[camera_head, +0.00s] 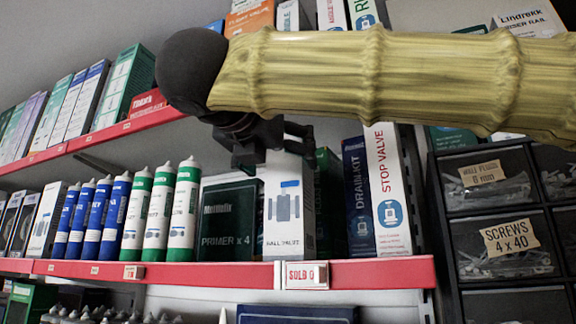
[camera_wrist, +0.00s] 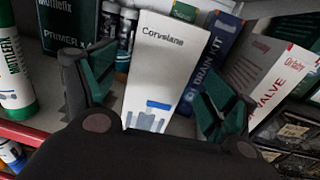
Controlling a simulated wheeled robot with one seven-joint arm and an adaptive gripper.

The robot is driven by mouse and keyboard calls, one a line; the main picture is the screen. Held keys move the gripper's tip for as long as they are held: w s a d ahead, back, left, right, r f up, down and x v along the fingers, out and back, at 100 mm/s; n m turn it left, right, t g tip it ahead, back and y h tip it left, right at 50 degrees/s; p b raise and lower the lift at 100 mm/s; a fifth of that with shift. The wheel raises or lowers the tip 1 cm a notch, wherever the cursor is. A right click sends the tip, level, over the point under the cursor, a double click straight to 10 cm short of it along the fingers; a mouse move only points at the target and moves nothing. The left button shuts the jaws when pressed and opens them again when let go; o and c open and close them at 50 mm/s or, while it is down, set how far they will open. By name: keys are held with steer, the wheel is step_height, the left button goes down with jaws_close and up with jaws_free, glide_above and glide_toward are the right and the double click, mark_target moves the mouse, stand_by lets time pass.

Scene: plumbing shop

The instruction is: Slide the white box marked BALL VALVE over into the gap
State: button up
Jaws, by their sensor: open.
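The white box marked BALL VALVE (camera_head: 284,215) stands upright on the red-edged shelf, right of the dark PRIMER x 4 box (camera_head: 229,222). My gripper (camera_head: 268,145) is at the box's upper part and hides some of its top. In the wrist view the white box (camera_wrist: 158,70) stands between my open fingers (camera_wrist: 155,95), one on each side; I cannot tell whether either touches it. A narrow gap (camera_head: 331,238) lies between the white box and the blue DRAIN KIT box (camera_head: 360,200), with a dark green box set back in it.
The white STOP VALVE box (camera_head: 388,190) stands right of DRAIN KIT. White tubes with green caps (camera_head: 160,215) and blue tubes (camera_head: 95,215) line the left. A red-lettered tag (camera_head: 304,275) is on the shelf edge. Black drawers of screws (camera_head: 505,245) stand at the right.

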steer(key=v, duration=0.6)
steer(key=shift+s+f, duration=0.1)
stand_by(0.6)
